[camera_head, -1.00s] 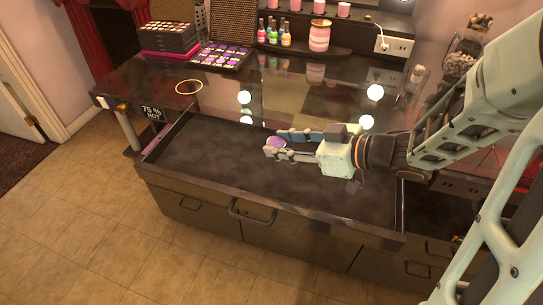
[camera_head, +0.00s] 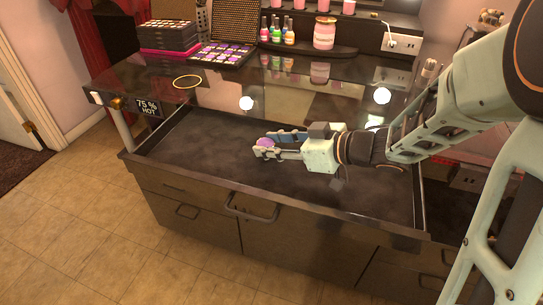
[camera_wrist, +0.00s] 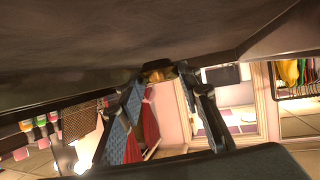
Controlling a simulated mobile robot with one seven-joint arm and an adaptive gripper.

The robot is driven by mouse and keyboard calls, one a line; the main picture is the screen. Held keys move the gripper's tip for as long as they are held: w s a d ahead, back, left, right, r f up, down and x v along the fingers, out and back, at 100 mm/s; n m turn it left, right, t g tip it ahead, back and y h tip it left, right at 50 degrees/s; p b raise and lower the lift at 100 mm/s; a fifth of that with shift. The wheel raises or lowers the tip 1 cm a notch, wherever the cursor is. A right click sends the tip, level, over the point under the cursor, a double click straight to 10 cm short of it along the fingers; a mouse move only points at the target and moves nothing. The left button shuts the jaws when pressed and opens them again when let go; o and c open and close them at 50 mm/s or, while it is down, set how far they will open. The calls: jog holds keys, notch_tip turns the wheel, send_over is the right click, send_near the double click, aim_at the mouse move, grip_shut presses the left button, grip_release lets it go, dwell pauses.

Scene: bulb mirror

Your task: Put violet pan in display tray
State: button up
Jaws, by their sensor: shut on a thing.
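The violet pan (camera_head: 265,143) is a small round purple disc held at the fingertips of my gripper (camera_head: 267,147). The gripper is shut on it and points left, over the open dark drawer. The open palette (camera_head: 222,56) with rows of violet and pale pans looks like the display tray. It stands on the counter at the back, behind and left of my gripper, clear of it. In the wrist view the fingers (camera_wrist: 165,76) close together at their tips; I cannot clearly make out the pan there.
The open drawer (camera_head: 190,150) juts out below the counter.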

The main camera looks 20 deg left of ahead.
jog(key=shift+f+b, duration=0.5)
jog(key=shift+f, duration=0.35)
jog(key=shift+r, duration=0.1)
